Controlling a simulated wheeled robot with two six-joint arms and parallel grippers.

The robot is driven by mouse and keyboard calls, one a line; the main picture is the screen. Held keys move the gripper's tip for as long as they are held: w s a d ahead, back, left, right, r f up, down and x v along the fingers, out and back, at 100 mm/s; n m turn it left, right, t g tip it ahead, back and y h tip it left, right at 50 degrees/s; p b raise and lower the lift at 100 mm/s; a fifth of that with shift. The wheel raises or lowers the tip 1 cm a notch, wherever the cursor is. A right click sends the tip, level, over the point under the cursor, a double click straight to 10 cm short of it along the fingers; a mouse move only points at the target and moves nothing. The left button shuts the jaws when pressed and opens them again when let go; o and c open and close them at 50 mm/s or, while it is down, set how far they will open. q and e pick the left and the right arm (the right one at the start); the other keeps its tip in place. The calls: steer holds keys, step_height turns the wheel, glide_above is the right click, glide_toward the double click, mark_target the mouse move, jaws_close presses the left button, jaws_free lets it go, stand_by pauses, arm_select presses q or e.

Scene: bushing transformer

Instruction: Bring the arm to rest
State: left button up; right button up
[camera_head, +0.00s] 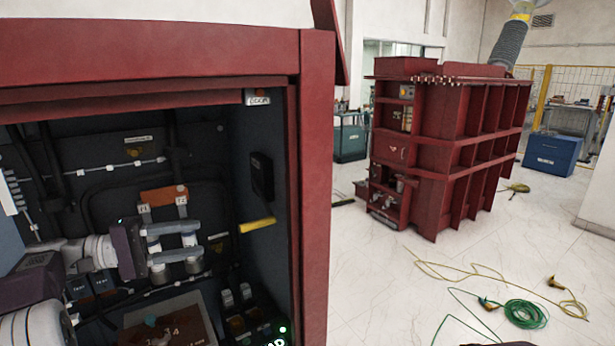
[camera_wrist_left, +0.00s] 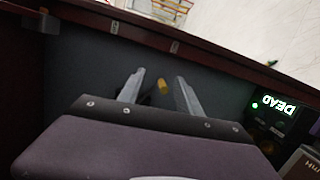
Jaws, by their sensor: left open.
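My left arm (camera_head: 35,310) comes in from the left and reaches into the open red cabinet (camera_head: 315,180). My left gripper (camera_head: 194,245) is open, with nothing between its two grey fingers. Its fingers point right, towards the cabinet's inner side wall. In the left wrist view the gripper (camera_wrist_left: 161,77) shows its fingers spread, with the yellow handle (camera_wrist_left: 162,87) seen in the gap, beyond them. In the head view the yellow handle (camera_head: 257,225) sits on the side wall, apart from the fingertips. My right gripper is not in view.
An orange block (camera_head: 164,196) and cables are on the back panel behind the gripper. A lit DEAD indicator (camera_wrist_left: 278,105) is low near the side wall. A large red transformer (camera_head: 450,150) stands outside right. A green cable coil (camera_head: 525,313) lies on the floor.

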arm_select(q)
steer(key=s+d+f+g+y+p, duration=0.1)
steer(key=s+d+f+g, duration=0.15)
steer(key=d, duration=0.35)
steer(key=s+d+f+m+g+y+p, duration=0.1)
steer(key=s+d+f+g+y, duration=0.1)
steer(key=s+d+f, duration=0.3)
steer(key=s+d+g+y+p, duration=0.1)
steer(key=s+d+g, duration=0.1)
steer(key=d, duration=0.6)
steer(key=s+a+f+m+g+y+p, duration=0.1)
steer(key=s+a+f+y, duration=0.2)
steer(key=s+f+y, duration=0.35)
steer(key=s+a+f+m+g+y+p, duration=0.1)
steer(key=s+a+f+y, duration=0.25)
steer(key=s+f, duration=0.5)
steer(key=w+a+f+m+t+y, duration=0.2)
steer(key=w+a+f+t, duration=0.1)
steer(key=a+f, duration=0.3)
steer(key=shift+w+a+b, duration=0.35)
steer(key=shift+w, duration=0.35)
